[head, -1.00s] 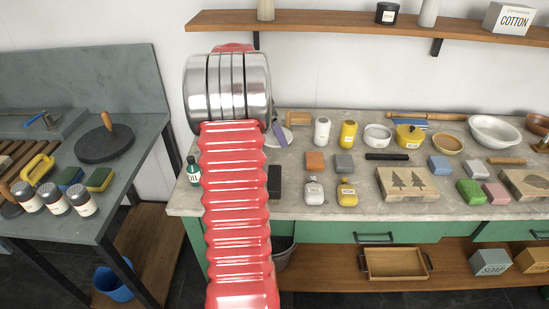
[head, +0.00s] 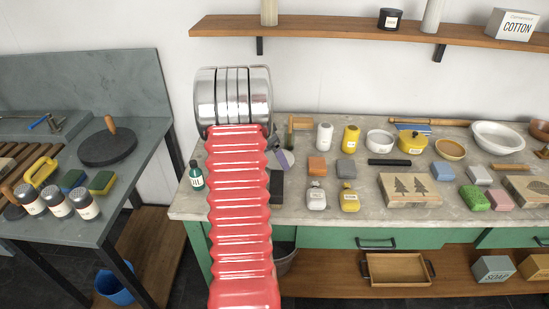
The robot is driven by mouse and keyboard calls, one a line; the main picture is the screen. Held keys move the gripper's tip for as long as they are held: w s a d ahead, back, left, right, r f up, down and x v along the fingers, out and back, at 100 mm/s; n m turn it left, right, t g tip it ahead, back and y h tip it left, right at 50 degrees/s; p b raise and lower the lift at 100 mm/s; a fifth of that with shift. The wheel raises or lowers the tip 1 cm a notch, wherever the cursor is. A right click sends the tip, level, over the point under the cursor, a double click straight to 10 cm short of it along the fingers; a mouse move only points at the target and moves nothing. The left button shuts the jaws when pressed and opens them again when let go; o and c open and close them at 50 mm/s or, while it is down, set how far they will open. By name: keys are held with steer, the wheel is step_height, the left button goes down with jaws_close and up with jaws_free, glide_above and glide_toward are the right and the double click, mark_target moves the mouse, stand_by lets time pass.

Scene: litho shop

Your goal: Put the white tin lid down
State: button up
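A pale, round, flat piece (head: 291,156), which looks like the white tin lid, shows just right of my red ribbed arm, over the left part of the bench. The arm covers its left side. A purple-grey piece crosses it, and a dark part sits above; these may belong to my gripper. I cannot tell whether the lid is held or rests on the bench. The gripper's fingers are not clearly seen behind the arm. An open-looking white tin (head: 380,142) stands right of the yellow bottle (head: 350,139).
The grey bench top (head: 235,211) is crowded. A green bottle (head: 196,176) stands left of my arm, a dark block (head: 277,187) right of it. An orange block (head: 317,166) and a grey block (head: 346,169) lie nearby. A shelf (head: 350,32) runs above.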

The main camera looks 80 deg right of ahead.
steer(key=shift+f, duration=0.75)
steer(key=shift+f, duration=0.1)
steer(key=o, duration=0.8)
steer(key=v, duration=1.2)
steer(key=shift+d, duration=0.1)
